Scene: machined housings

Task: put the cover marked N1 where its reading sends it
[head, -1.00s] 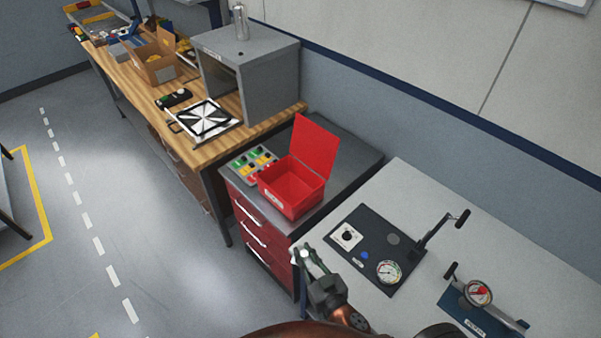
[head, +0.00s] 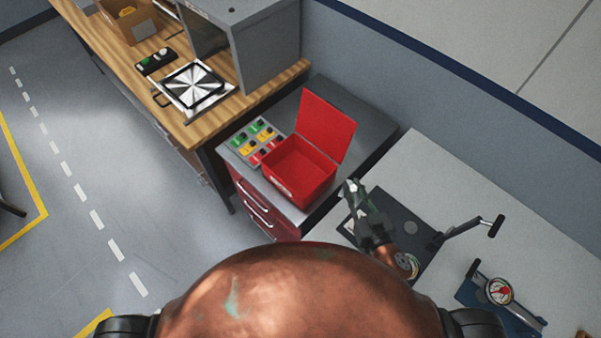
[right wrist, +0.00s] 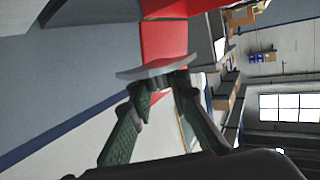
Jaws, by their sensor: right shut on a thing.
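My right gripper (head: 352,190) is shut on a thin pale disc, which I take to be the cover; it shows edge-on in the right wrist view (right wrist: 157,69), between the green fingertips (right wrist: 162,82). No N1 mark is readable on it. The box's red lid (head: 325,125) stands raised at the back. The dial on the plate (head: 407,263) is partly hidden by my right arm. My left gripper is out of view.
A tray of green, yellow and red pieces (head: 241,150) lies left of the box on the grey cabinet. A blue stand with a dial gauge (head: 498,291) and a black-knobbed lever (head: 494,226) are on the right of the pale bench. A grey cabinet-like housing (head: 265,45) stands behind.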

